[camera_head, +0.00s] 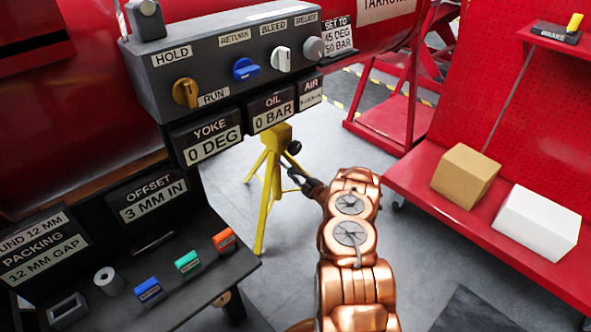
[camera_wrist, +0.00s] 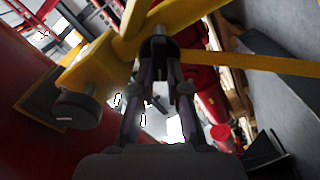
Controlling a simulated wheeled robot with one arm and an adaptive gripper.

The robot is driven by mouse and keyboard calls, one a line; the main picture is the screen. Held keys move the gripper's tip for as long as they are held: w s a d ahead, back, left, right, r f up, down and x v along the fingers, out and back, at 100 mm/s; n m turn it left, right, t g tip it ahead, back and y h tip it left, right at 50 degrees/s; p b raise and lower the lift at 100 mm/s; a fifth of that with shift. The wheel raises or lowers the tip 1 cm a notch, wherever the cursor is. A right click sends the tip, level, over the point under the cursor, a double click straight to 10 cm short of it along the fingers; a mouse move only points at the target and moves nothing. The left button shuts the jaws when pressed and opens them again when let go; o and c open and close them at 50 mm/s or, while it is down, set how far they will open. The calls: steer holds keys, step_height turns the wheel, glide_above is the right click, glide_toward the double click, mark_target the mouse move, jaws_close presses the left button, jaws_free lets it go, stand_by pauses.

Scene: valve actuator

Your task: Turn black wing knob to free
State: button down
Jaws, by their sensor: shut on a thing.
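A yellow tripod stand (camera_head: 271,165) stands on the floor beyond the console. It carries a round black knob (camera_head: 294,147) at its upper right. My gripper (camera_head: 292,174) reaches in from the right at one of the stand's legs, below that round knob. In the wrist view the round knob (camera_wrist: 78,108) sits to the left, apart from my fingers. My fingers (camera_wrist: 158,52) converge at a yellow bar (camera_wrist: 180,20) and are shut on a small dark part there, which looks like the black wing knob. The fingertips mostly hide its shape and angle.
The grey valve panel (camera_head: 225,65) and the console shelf (camera_head: 195,285) stand to the left. A red bench (camera_head: 420,180) with a tan box (camera_head: 465,175) and a white box (camera_head: 538,222) is to the right.

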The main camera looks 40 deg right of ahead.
steer(key=shift+a+n+p, duration=0.1)
steer(key=shift+n+p, duration=0.3)
steer(key=shift+p, duration=0.05)
steer(key=c, duration=1.2)
jaws_free()
steer(key=shift+o, duration=0.2)
steer(key=shift+s, duration=0.1)
steer(key=s+d, duration=0.1)
steer(key=s, duration=1)
steer(key=shift+s+d, duration=0.35)
steer(key=shift+d, duration=0.05)
